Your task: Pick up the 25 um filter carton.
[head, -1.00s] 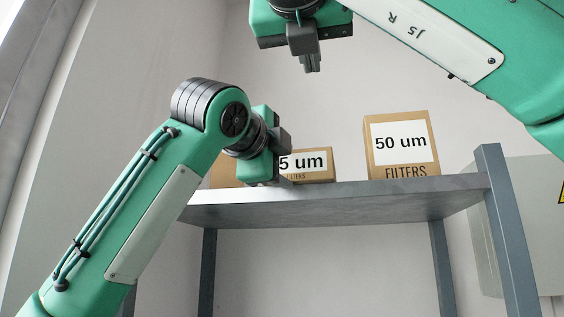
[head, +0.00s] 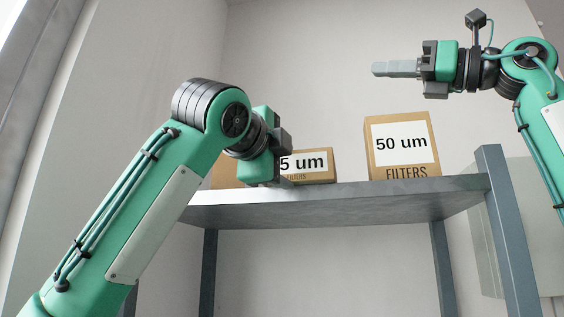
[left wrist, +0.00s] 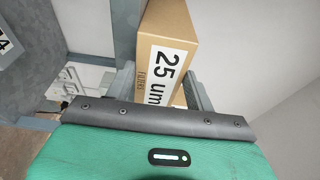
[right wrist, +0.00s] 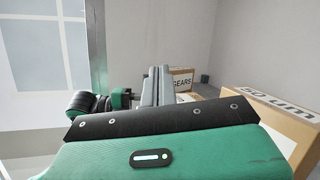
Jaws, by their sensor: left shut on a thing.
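The 25 um filter carton (head: 315,163) is a low brown box with a white label on the grey shelf. In the head view its left part is hidden behind my left gripper (head: 284,168). In the left wrist view the carton (left wrist: 168,45) sits between the two fingers of my left gripper (left wrist: 160,88), which is shut on it. My right gripper (head: 384,68) is raised above the shelf, pointing left, with its fingers together and empty. Its closed fingers also show in the right wrist view (right wrist: 158,86).
A taller 50 um filter carton (head: 403,150) stands on the shelf (head: 340,205) to the right, with a clear gap between the cartons. Another brown box (head: 223,174) is partly hidden behind my left arm. A GEARS box (right wrist: 182,82) shows in the right wrist view.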

